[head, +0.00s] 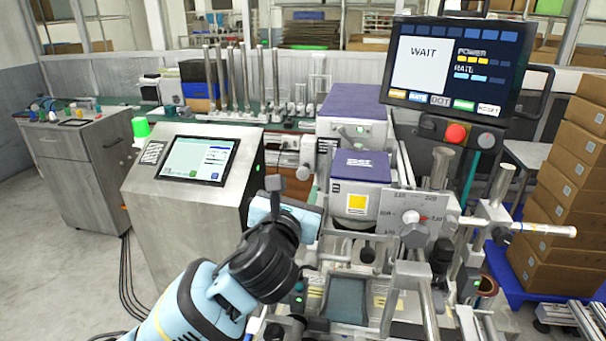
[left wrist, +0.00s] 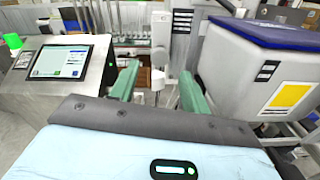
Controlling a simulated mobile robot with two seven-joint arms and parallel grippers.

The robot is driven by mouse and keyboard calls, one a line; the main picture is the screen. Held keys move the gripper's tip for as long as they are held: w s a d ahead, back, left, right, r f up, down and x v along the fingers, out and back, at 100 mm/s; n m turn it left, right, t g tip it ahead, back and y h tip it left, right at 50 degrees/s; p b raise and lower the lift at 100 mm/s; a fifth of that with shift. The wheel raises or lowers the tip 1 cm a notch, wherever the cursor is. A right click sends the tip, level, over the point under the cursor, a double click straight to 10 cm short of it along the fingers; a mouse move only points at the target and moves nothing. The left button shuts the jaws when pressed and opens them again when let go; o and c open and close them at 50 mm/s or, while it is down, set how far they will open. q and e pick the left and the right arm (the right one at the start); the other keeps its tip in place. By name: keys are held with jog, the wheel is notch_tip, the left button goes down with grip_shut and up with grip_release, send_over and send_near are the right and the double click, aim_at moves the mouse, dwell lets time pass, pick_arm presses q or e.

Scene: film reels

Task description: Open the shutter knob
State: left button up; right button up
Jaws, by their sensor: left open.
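My left gripper (head: 285,192) is in the middle of the head view, in front of the film machine (head: 360,200) and left of its grey housing. In the left wrist view its two green fingers (left wrist: 158,90) are apart. A small pale knob-like part (left wrist: 157,78) shows between them, beyond the fingertips; I cannot tell whether it is the shutter knob. A black knob (head: 367,253) sits below the housing. No knob is labelled legibly as the shutter. My right gripper is out of view.
A steel console with a touchscreen (head: 198,160) stands left of my arm. A monitor (head: 458,65) reading WAIT hangs above the machine at right, over a red button (head: 455,133). Cardboard boxes (head: 570,200) are stacked at right. Metal posts (head: 245,80) stand behind.

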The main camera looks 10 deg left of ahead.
aim_at(302, 176)
pick_arm(q)
jog(key=w, duration=0.6)
jog(key=shift+w, duration=0.25)
grip_shut()
